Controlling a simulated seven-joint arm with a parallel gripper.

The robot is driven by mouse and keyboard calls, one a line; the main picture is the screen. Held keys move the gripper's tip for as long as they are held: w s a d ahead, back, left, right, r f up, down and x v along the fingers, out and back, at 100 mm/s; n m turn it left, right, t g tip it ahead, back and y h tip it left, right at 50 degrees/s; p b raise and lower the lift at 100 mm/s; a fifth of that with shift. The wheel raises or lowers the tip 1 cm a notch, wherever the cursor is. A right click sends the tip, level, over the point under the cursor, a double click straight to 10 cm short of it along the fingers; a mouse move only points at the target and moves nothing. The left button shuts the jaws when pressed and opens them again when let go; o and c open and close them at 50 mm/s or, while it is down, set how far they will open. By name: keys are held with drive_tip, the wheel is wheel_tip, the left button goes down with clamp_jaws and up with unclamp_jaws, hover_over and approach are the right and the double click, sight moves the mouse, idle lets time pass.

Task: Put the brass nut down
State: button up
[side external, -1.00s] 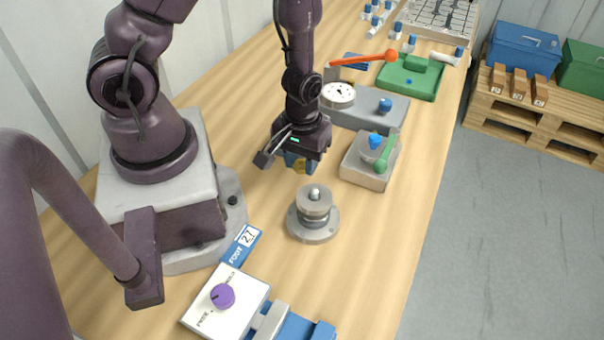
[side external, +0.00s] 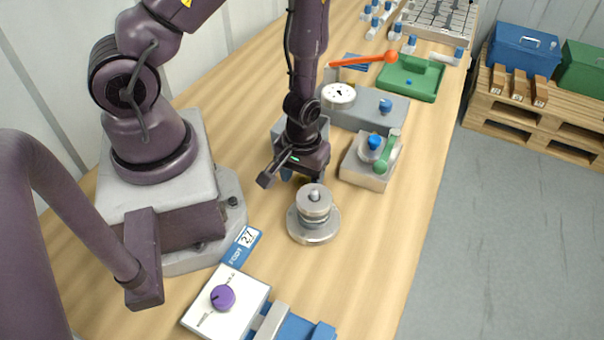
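My gripper (side external: 305,178) is low over the bench, just behind the silver round fitting with a short peg on top (side external: 315,217). Its fingers are mostly hidden by its own dark body and by the fitting. I cannot see the brass nut now; whether it is between the fingers or behind them is hidden. A blue-grey block (side external: 318,130) shows partly behind my gripper.
A grey block with a blue knob and green lever (side external: 366,176) stands close on the right. Behind it are a dial gauge (side external: 338,95) and a green tray (side external: 411,91). A white panel with a purple knob (side external: 228,304) is in front. Bench at front right is clear.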

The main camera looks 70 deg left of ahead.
wheel_tip(320, 180, up, 24)
drive_tip(key=w+d+m+t+h, duration=0.1)
drive_tip(key=d+m+t, duration=0.1)
drive_tip(key=m+t, duration=0.15)
drive_tip(key=s+r+m+t+y, duration=0.1)
drive_tip(key=s+r+m, duration=0.4)
drive_tip(key=r, duration=0.6)
drive_tip(key=shift+a+t, duration=0.45)
drive_tip(key=shift+t, duration=0.1)
